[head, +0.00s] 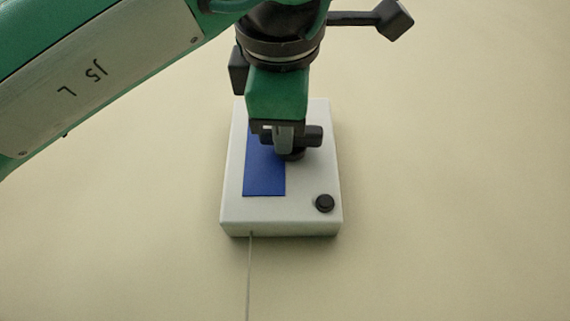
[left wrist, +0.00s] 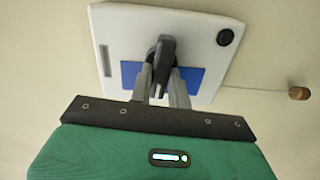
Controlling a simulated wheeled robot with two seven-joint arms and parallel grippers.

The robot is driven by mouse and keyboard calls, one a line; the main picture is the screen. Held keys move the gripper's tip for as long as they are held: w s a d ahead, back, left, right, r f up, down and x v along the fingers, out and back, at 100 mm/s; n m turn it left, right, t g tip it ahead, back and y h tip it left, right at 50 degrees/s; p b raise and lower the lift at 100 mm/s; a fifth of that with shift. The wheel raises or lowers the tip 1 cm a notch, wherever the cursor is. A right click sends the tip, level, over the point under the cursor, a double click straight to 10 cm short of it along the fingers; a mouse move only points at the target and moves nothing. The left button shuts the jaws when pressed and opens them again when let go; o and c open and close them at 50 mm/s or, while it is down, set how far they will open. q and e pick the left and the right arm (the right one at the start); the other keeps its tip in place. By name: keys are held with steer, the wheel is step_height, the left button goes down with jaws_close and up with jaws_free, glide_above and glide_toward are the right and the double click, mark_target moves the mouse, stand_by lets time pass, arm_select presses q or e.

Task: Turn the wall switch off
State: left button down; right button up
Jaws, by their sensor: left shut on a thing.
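A white box (head: 232,190) carries a blue panel (head: 264,180), a black turning handle (head: 312,137) and a round black button (head: 325,203). The handle looks like the switch. My left gripper (head: 284,138) reaches down over the box and is shut on the handle, hiding part of it. In the left wrist view the grey fingertips (left wrist: 161,78) lie on both sides of the black handle (left wrist: 162,48), in front of the blue panel (left wrist: 191,79). The button (left wrist: 225,37) is clear of the fingers. My right gripper is not in view.
A thin cord (head: 248,280) runs from the box's near edge. In the left wrist view it ends in a brown knob (left wrist: 299,93). A grey slot (left wrist: 105,61) shows on the box. The pale surface around the box is clear.

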arm_select(q)
steer(key=shift+n, duration=0.5)
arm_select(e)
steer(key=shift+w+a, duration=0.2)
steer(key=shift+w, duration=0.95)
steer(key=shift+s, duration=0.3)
arm_select(q)
steer(key=c, duration=1.3)
jaws_free()
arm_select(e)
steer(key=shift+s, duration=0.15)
arm_select(q)
steer(key=shift+f, duration=0.1)
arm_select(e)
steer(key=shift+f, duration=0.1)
arm_select(q)
steer(key=s+b, duration=0.3)
steer(key=s, duration=1)
steer(key=shift+s, duration=0.4)
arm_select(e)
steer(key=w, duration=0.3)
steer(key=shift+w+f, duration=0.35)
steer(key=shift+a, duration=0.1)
